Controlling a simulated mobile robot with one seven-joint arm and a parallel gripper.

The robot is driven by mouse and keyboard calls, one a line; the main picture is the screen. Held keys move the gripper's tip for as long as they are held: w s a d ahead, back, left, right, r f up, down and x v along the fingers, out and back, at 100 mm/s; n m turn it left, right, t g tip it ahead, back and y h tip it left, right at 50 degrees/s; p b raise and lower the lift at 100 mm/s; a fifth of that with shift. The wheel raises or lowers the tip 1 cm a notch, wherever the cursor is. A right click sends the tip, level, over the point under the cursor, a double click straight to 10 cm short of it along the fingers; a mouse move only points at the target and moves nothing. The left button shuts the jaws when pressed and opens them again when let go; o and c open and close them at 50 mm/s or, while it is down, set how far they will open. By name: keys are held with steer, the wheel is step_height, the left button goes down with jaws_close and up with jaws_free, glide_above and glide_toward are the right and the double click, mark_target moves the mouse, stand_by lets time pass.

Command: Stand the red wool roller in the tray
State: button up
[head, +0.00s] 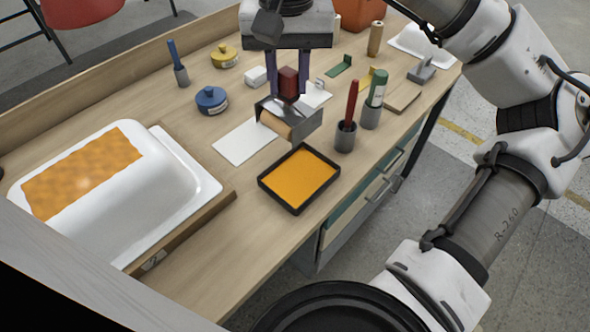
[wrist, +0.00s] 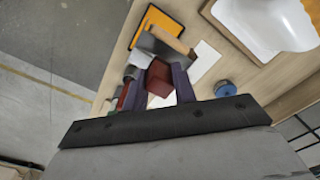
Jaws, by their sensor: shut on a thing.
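My gripper (head: 288,86) is shut on the dark red handle block (head: 288,80) of a tool with a grey metal frame (head: 302,122) and a tan roll (head: 276,125); I take this for the red wool roller. The handle (wrist: 160,82) is between my purple fingers in the wrist view, with the tan roll (wrist: 168,39) beyond it. The tool is upright, with its roll low. It appears just behind the tray (head: 264,184), a black-rimmed shallow tray with an orange layer inside; the tray also shows in the wrist view (wrist: 157,24). I cannot tell the tool's height above the bench.
A white tub shell (head: 150,200) with an orange patch stands at left. A white sheet (head: 243,142) lies left of the tool. A blue pot (head: 211,100) stands behind.

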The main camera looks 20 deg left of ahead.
mark_target(288, 107)
step_height(288, 107, down, 19)
steer(key=p, duration=0.2)
steer(key=shift+r, duration=0.2)
steer(key=shift+f, duration=0.15)
steer(key=o, duration=0.9)
step_height(288, 107, up, 12)
steer(key=shift+r+b, duration=0.2)
steer(key=shift+b, duration=0.45)
